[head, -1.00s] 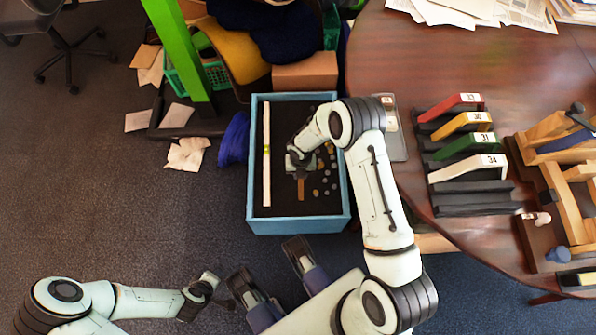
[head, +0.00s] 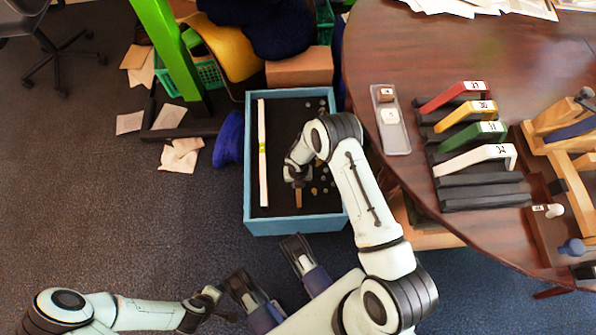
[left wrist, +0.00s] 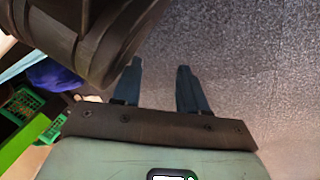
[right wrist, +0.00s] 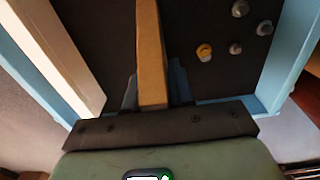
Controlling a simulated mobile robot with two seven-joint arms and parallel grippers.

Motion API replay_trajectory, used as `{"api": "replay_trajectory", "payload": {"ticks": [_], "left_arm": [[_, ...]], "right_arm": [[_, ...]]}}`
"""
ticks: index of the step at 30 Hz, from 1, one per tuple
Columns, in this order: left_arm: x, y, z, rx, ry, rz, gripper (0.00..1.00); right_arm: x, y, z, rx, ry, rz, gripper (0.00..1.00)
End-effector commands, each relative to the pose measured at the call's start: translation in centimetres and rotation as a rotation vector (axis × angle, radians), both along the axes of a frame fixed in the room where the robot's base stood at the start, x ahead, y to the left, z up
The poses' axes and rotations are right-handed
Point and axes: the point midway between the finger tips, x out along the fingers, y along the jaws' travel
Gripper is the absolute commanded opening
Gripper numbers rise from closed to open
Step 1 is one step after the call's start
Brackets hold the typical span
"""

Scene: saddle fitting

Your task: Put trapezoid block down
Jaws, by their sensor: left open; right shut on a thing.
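The trapezoid block is probably the brown wooden bar (head: 299,199), a narrow piece in the blue-walled box. My right gripper (head: 297,181) reaches down into the box and is shut on it. In the right wrist view the bar (right wrist: 150,50) runs away from between the two fingers (right wrist: 155,92). I cannot tell whether its underside touches the dark floor of the box. My left gripper (left wrist: 160,85) is open and empty above the carpet, left of my base.
The blue box (head: 290,228) holds a long pale strip (head: 262,160) at left and several small round pieces (right wrist: 204,52) at right. A round wooden table (head: 430,60) stands right, with coloured numbered handles (head: 464,118) and a clear tray (head: 397,142).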

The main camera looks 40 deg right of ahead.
Motion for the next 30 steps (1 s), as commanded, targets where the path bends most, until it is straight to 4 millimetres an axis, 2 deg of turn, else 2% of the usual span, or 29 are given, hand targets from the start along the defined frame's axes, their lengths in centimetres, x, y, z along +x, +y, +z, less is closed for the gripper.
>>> {"api": "replay_trajectory", "payload": {"ticks": [7,8,9,10,22,26,30], "left_arm": [[-0.5,0.1,-0.5,-0.001,0.018,0.001,0.43],[-0.5,0.1,-0.5,-0.002,0.019,0.001,0.43],[-0.5,0.1,-0.4,-0.001,0.018,0.001,0.43],[-0.5,0.1,-0.4,-0.001,0.018,0.001,0.43],[0.1,0.0,0.2,0.0,-0.002,-0.001,0.43],[1.3,-0.2,1.4,0.001,-0.042,-0.003,0.43],[3.0,-0.4,3.1,0.005,-0.103,-0.005,0.43]], "right_arm": [[0.0,0.0,-0.3,0.001,0.001,0.0,0.0],[0.0,0.0,-0.3,0.001,0.001,0.0,0.3],[0.0,0.0,-0.3,0.001,0.001,0.0,0.43],[0.0,0.0,-0.3,0.001,0.001,0.0,0.49],[0.0,0.0,0.2,0.0,0.0,0.0,0.49],[0.1,0.0,2.5,0.0,-0.002,-0.001,0.49],[0.1,0.0,5.8,0.0,-0.002,0.0,0.49]]}}
